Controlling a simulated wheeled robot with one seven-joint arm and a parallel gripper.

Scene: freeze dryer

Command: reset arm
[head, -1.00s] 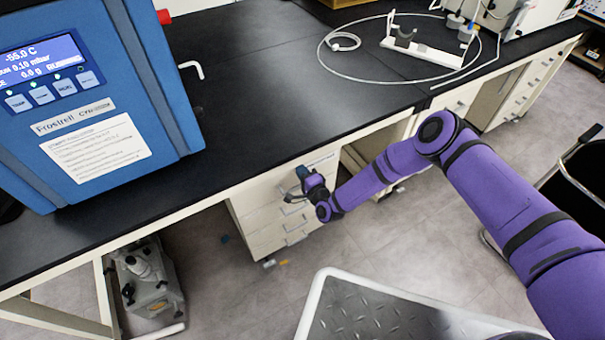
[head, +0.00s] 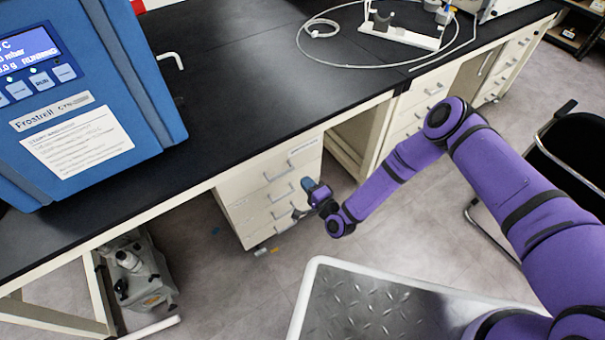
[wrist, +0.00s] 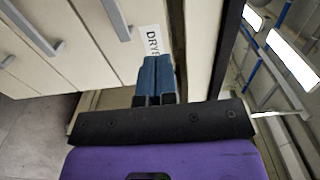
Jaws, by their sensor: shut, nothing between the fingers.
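My purple arm reaches in from the right in the head view. My gripper (head: 298,211) is in front of the white drawer unit (head: 262,190) under the bench, apart from anything it could hold. In the wrist view my gripper (wrist: 158,78) shows its blue fingers pressed together, with nothing between them. Drawer handles (wrist: 35,30) and a label (wrist: 152,40) with letters reading "DRY" show beyond the fingers. The drawers look shut.
The black bench top (head: 240,70) carries a blue freeze dryer (head: 95,110) at left and a white stand (head: 405,35) with tubing at the back. A pump (head: 145,275) sits on the floor under the bench. A black chair (head: 575,150) stands at right. Floor shows between.

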